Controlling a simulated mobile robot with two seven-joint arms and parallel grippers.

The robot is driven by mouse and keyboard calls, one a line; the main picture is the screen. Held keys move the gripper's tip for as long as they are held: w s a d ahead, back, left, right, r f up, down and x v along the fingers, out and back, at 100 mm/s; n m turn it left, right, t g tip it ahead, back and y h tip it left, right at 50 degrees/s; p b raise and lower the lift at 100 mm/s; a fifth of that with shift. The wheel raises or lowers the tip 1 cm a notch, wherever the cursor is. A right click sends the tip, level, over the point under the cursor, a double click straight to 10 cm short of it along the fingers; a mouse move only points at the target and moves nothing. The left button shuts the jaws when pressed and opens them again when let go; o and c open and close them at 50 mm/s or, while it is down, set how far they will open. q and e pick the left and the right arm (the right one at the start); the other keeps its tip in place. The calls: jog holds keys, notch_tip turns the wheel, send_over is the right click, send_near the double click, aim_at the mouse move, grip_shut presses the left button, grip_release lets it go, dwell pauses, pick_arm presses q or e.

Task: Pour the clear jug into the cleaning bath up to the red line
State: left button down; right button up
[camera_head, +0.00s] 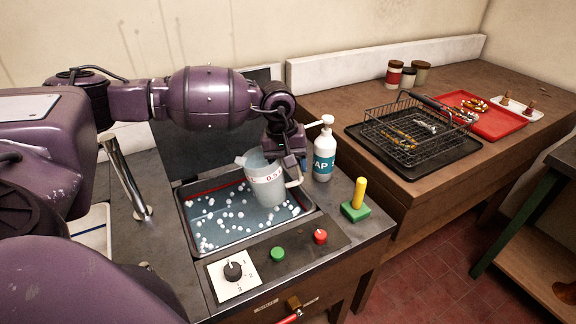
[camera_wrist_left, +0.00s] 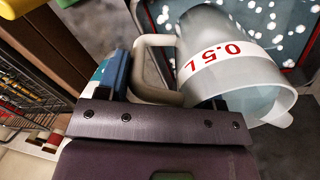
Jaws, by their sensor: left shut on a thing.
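The clear jug (camera_head: 265,182) has a white band with red lettering, reading 0.5 L in the left wrist view (camera_wrist_left: 225,60). It is over the right part of the cleaning bath (camera_head: 184,215), with its spout toward the left. My left gripper (camera_head: 291,165) is shut on the jug's pale handle (camera_wrist_left: 147,62). I cannot tell how much liquid is in the jug, and no stream shows. The bath holds bluish liquid with several white foam spots. The red line (camera_head: 212,186) shows along its back inner wall, above the liquid. My right gripper is not in view.
A soap pump bottle (camera_head: 324,157) stands just right of the jug. A green block with a yellow handle (camera_head: 356,205) lies near the counter's right edge. A dial (camera_head: 233,271), a green button (camera_head: 277,254) and a red button (camera_head: 320,237) sit in front. A wire basket (camera_head: 405,133) stands farther right.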

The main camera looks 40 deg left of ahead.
pick_arm(q)
jog(key=shift+w+r+t+h+p, duration=0.1)
jog(key=shift+r+t+h+p, duration=0.7)
jog(key=shift+r+h, duration=0.65)
jog(key=shift+r+b, duration=0.25)
jog(key=shift+b, duration=0.05)
jog(key=shift+a+r+t+h+b, duration=0.2)
jog(key=shift+r+t+h+b, duration=0.15)
jog(key=shift+r+h, duration=0.3)
jog(key=shift+s+a+r+t+h+b, duration=0.1)
jog(key=shift+s+r+t+h+b, duration=0.1)
jog(key=shift+r+t+h, duration=0.3)
jog(key=shift+s+a+r+t+h+b, duration=0.1)
jog(key=shift+r+t+h+b, duration=0.1)
jog(key=shift+r, duration=0.5)
jog(key=shift+s+a+r+t+h, duration=0.2)
jog(key=shift+a+r+t+h, duration=0.15)
jog(key=shift+r, duration=0.25)
jog(key=shift+s+a+r+h+b, duration=0.15)
jog(key=shift+r+h+b, duration=0.15)
jog(key=shift+h, duration=0.15)
jog(key=shift+s+a+r+t+h, duration=0.25)
jog(key=shift+a+r+t+h, duration=0.15)
jog(key=shift+r+h, duration=0.15)
jog(key=shift+s+a+r+t+h, duration=0.25)
jog(key=shift+a+r+t+h, duration=0.15)
jog(key=shift+h, duration=0.15)
dwell(2.2)
